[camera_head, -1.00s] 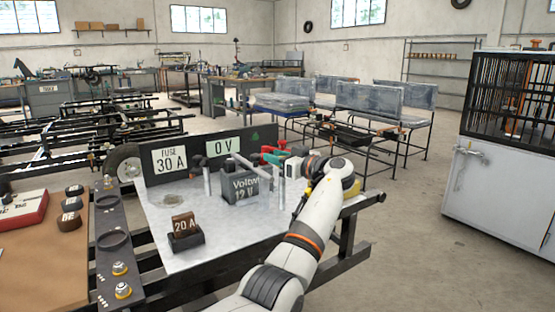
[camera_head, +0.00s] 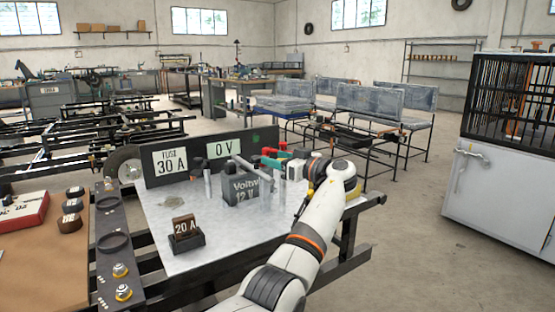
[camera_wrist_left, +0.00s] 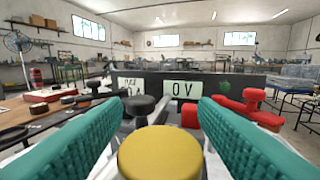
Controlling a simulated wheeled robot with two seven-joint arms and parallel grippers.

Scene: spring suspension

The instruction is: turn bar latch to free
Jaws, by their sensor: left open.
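The dark grey battery (camera_head: 241,188), marked 12 V, stands on a pale metal tray (camera_head: 190,237). Upright metal posts stand around it. My left gripper (camera_wrist_left: 160,112) is open, its two teal fingers spread. In the left wrist view a round yellow knob (camera_wrist_left: 160,154) fills the lower middle between the fingers; I cannot tell whether they touch it. A black knob (camera_wrist_left: 149,107) lies beyond it, and red parts (camera_wrist_left: 232,106) lie to the right. I cannot make out the bar latch clearly. My right gripper is not in view.
A dark panel with FUSE 30 A and 0 V labels (camera_head: 222,148) stands behind the battery. A fuse block marked 20 A (camera_head: 185,231) sits at the tray's front left. A brown bench (camera_head: 40,255) adjoins on the left. Open floor (camera_head: 420,255) lies to the right.

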